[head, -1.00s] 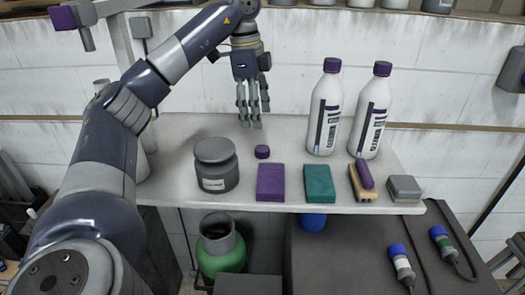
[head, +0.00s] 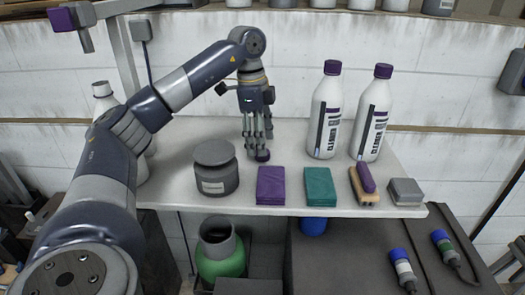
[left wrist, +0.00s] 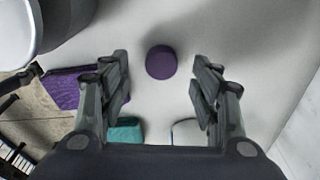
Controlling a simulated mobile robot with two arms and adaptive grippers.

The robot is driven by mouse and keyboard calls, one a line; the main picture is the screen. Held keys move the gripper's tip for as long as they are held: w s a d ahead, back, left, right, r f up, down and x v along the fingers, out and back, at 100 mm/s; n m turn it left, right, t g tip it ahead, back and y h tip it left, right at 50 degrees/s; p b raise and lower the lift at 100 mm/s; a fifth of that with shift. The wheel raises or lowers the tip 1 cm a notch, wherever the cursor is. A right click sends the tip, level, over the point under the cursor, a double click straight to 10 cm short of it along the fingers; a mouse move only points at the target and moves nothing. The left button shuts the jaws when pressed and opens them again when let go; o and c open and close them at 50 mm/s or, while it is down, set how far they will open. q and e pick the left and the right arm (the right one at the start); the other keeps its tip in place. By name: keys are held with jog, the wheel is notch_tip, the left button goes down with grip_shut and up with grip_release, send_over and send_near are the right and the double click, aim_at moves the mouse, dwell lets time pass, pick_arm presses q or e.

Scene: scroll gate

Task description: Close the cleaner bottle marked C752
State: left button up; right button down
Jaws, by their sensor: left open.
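My left gripper (head: 257,150) points down over the shelf with open fingers. The loose purple cap (left wrist: 161,62) lies on the shelf between the fingers in the left wrist view, with a gap on each side. In the head view the fingers mostly hide it. A white bottle (head: 101,89) without a purple cap stands at the left, mostly behind my left arm; its label is hidden. Two white cleaner bottles (head: 325,112) (head: 372,120) with purple caps stand at the right; I cannot read a C752 mark. My right gripper is not in view.
A grey lidded jar (head: 216,172) stands close left of the gripper. A purple sponge (head: 271,187), teal sponge (head: 319,187), brush (head: 364,184) and grey block (head: 405,192) line the front of the shelf (head: 180,198). The wall is behind.

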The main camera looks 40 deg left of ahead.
pick_arm(q)
jog(key=shift+w+d+f+p, duration=0.15)
jog(key=shift+f+p, duration=0.2)
jog(key=shift+f, duration=1.2)
jog(key=c, duration=0.8)
